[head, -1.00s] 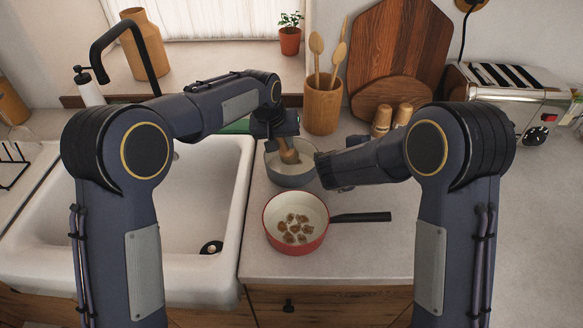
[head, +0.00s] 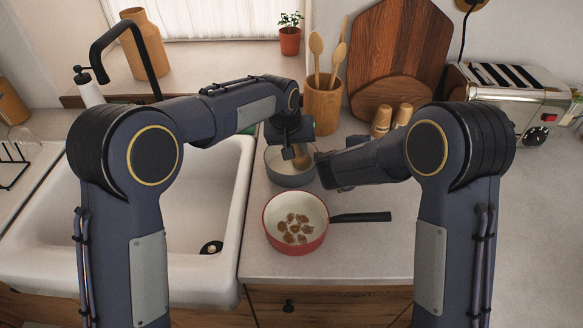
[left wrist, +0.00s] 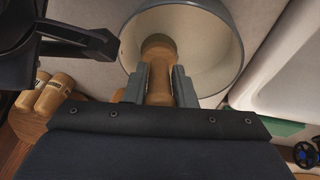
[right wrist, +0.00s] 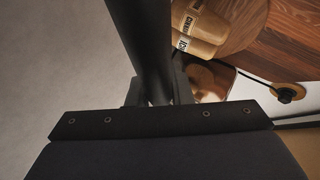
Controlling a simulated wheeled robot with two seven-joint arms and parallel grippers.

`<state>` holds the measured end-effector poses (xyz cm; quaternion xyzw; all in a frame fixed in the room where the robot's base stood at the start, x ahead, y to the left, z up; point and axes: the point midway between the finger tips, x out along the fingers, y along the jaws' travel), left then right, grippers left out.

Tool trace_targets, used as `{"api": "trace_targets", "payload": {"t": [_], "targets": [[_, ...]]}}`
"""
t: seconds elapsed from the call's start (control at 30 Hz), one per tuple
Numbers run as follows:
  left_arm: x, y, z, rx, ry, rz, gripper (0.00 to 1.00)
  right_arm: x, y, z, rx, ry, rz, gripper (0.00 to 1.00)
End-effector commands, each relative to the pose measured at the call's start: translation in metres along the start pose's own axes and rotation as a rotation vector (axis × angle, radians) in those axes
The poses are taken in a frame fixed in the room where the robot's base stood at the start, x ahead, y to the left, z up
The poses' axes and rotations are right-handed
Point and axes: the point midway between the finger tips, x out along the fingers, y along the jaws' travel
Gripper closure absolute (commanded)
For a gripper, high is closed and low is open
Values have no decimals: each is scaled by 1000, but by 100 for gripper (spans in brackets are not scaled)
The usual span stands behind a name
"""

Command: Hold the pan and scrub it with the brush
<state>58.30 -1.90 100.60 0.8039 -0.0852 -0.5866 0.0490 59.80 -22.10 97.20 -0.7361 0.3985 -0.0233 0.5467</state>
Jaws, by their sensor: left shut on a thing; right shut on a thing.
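A grey pan (head: 289,180) with a pale inside stands on the counter behind the red pan (head: 296,244). The red pan holds several brown bits and its black handle points right. My left gripper (head: 296,150) is shut on the wooden brush (head: 303,161), whose lower end is inside the grey pan. The left wrist view shows the brush (left wrist: 158,58) between the fingers, over the pan's pale inside. My right gripper (head: 324,170) is shut at the grey pan's right side. In the right wrist view a dark handle (right wrist: 146,45) runs between its fingers.
A white sink (head: 200,215) lies to the left. A wooden holder with spoons (head: 322,105), cutting boards (head: 400,45), two shakers (head: 382,121) and a toaster (head: 520,100) stand behind. The counter (head: 540,240) at front right is clear.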

Motion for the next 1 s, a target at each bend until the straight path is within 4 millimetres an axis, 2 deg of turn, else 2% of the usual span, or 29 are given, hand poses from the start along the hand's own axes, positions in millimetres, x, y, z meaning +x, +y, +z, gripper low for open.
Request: {"api": "trace_targets", "payload": {"t": [0.17,0.5,0.67,1.0], "targets": [[1,-2,-2,-2,-2,-1,100,0,0,0,0,0,-1,100],[5,-12,-18,-2,-3,-2,100,0,0,0,0,0,-1,100],[5,-15,-19,-1,-4,-2,100,0,0,0,0,0,-1,100],[-1,-34,-20,-1,-3,-1,100,0,0,0,0,0,-1,100]]}}
